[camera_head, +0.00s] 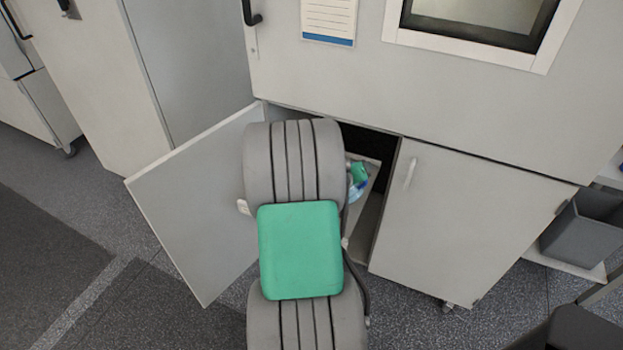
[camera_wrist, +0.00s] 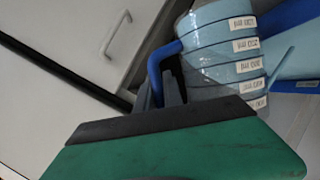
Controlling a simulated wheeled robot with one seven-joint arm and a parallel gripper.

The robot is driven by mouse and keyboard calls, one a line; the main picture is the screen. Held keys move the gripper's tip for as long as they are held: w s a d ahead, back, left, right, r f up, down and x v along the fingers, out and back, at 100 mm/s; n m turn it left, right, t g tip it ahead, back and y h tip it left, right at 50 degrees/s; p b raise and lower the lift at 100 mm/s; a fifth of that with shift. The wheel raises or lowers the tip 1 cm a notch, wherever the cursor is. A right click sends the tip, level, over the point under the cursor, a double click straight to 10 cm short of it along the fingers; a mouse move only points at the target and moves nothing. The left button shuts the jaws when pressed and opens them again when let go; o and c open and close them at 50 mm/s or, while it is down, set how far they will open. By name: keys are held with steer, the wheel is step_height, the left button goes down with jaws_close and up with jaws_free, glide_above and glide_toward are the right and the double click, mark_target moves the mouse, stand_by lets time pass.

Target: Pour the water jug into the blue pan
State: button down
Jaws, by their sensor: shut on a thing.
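The water jug (camera_wrist: 222,50) is clear with light blue contents or bands and white volume labels, and it appears tilted in the wrist view. My gripper (camera_wrist: 172,88) is shut on its blue handle (camera_wrist: 154,72). In the head view, only a small blue part of what appears to be the jug (camera_head: 357,190) shows at the open cabinet, beside my arm. My arm hides most of the gripper there. A light blue surface with a darker blue edge (camera_wrist: 297,87) lies right of the jug; I cannot tell whether it is the blue pan.
The lower cabinet stands open: its left door (camera_head: 190,200) is swung out left of my arm, and the right door (camera_head: 455,220) is at the right. A dark opening (camera_head: 372,143) shows between them. A grey bin (camera_head: 582,236) stands far right.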

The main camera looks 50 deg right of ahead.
steer(key=shift+w+r+n+g+p, duration=0.35)
steer(key=shift+w+n+g+p, duration=0.05)
steer(key=shift+w+p, duration=0.1)
stand_by(1.4)
